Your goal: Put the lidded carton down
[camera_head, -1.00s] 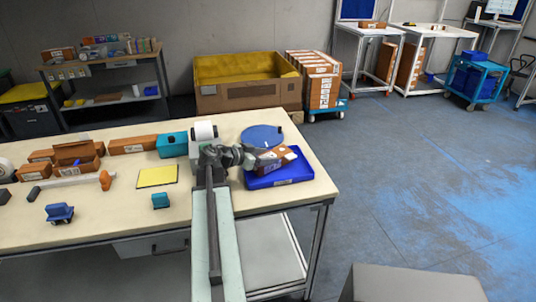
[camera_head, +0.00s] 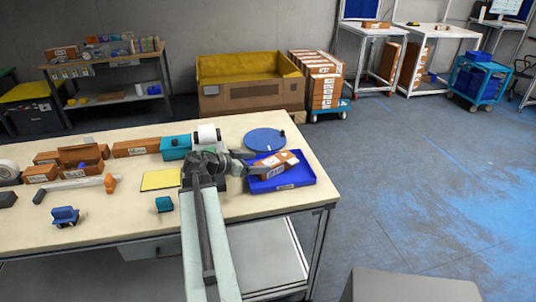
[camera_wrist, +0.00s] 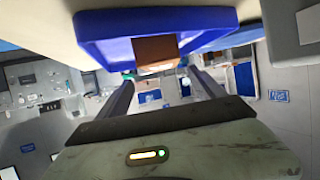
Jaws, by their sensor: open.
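The lidded carton (camera_head: 280,165), brown with white labels, lies at a slant in the blue tray (camera_head: 297,181) at the right end of the table. My gripper (camera_head: 258,162) is open at the carton's left end. In the wrist view, the two fingers of my gripper (camera_wrist: 160,76) stand apart, with the brown carton (camera_wrist: 155,50) ahead between them and the blue tray (camera_wrist: 105,30) around it. The gap between the fingers and carton is too small to judge. The carton's underside is hidden.
A round blue disc (camera_head: 264,139) lies behind the tray. A white roll on a holder (camera_head: 207,134), a teal box (camera_head: 175,148) and a yellow pad (camera_head: 160,180) are to the left. The table's right edge is close to the tray.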

